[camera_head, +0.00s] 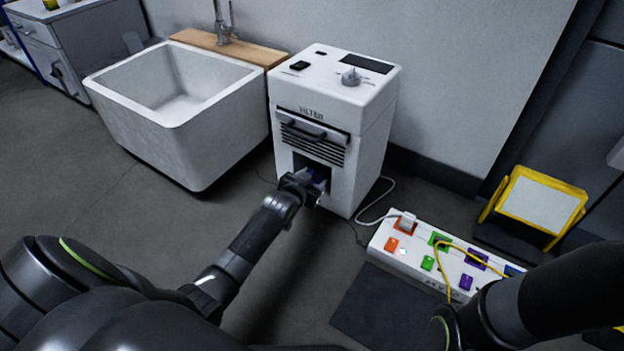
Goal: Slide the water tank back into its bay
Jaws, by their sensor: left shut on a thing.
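A white box-shaped appliance (377,127) stands on the floor against the wall. It has a slatted filter panel with a dark handle on its front and a dark open bay (299,160) below that. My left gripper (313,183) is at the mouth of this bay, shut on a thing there. That thing is mostly hidden by the gripper, with a small blue patch showing, so I cannot tell how far the water tank sits in the bay. My right arm comes in at the lower right, and its gripper is out of the picture.
A white sink (150,125) stands left of the appliance. A white power strip (385,250) with coloured switches and cables lies at the right, with a cord running to the appliance. A yellow-framed stand (540,203) is farther right.

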